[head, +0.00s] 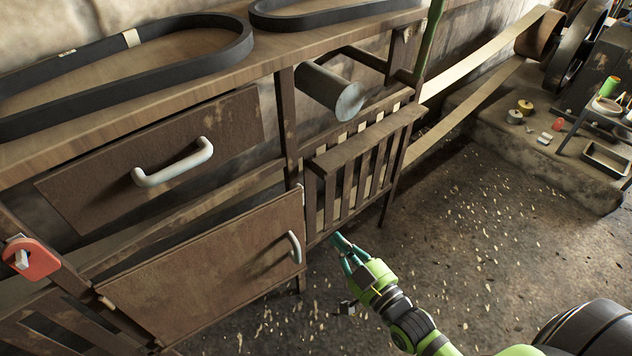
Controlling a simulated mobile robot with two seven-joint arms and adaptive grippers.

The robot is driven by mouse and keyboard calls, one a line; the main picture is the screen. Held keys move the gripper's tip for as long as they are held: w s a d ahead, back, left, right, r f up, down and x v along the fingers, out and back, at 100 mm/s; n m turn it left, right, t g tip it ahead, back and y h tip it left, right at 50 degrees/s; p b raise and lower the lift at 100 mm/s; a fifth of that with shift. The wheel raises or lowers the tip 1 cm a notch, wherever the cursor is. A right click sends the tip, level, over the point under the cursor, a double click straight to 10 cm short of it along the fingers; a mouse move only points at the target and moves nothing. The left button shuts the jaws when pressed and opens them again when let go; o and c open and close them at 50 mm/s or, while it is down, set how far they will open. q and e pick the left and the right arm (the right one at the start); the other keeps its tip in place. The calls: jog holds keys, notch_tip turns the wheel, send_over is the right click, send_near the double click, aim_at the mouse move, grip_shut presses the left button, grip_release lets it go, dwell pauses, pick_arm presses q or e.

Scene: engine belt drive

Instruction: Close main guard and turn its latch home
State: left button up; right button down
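A brown slatted guard panel (357,168) stands below the bench, right of a drawer and a cabinet door. It looks tilted out from the slats behind it. I cannot tell for sure that it is the main guard, and I make out no latch on it. My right gripper (340,248) reaches in from the lower right. Its teal fingers are just below the panel's lower edge, near the door's right edge, and appear to hold nothing. Their spacing is unclear. My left gripper is out of view.
A door (215,270) with a pale handle hangs ajar. A drawer (100,180) is above it. A grey cylinder (335,92) juts over the panel. Belts (240,50) lie on the bench. A red piece (40,262) is at left.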

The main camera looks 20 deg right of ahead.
aim_at(298, 194)
jog(key=x, duration=1.3)
jog(key=shift+w+a, duration=0.25)
jog(key=shift+w, duration=0.1)
